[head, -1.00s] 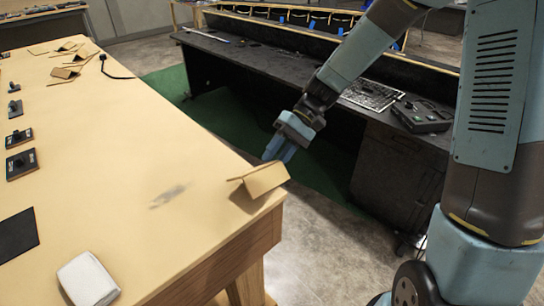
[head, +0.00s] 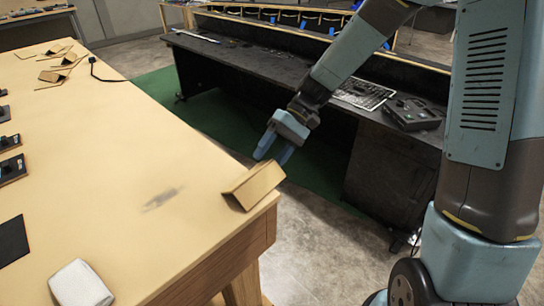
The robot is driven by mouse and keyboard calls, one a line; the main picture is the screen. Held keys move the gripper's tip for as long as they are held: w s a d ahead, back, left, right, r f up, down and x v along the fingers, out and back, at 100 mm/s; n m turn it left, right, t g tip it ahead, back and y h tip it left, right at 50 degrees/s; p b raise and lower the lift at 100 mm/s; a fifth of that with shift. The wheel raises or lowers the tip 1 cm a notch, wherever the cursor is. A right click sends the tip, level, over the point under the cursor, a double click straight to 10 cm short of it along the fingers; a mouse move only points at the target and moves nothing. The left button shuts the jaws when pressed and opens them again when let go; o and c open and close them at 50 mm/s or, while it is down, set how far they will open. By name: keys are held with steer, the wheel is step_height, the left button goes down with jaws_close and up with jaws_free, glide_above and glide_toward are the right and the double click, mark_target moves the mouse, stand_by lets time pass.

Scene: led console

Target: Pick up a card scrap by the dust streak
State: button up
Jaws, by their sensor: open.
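A folded tan card scrap (head: 257,185) stands like a small tent near the table's right edge, close to the front corner. A grey dust streak (head: 161,198) marks the tabletop to the left of it. My gripper (head: 272,154) is just beyond the card scrap in the picture, its blue fingers pointing down and apart. The fingers are empty. Whether the nearer fingertip touches the card's upper edge cannot be told. More folded card scraps (head: 62,68) lie at the table's far end.
The pale yellow table (head: 120,140) is mostly clear in the middle. A white cloth block (head: 80,285) and a black square (head: 13,241) lie at the near left. Small dark devices (head: 10,165) line the left edge. A black console desk (head: 240,62) stands behind my arm.

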steer(key=v, duration=1.3)
steer(key=shift+w+d, duration=0.1)
steer(key=shift+w, duration=0.05)
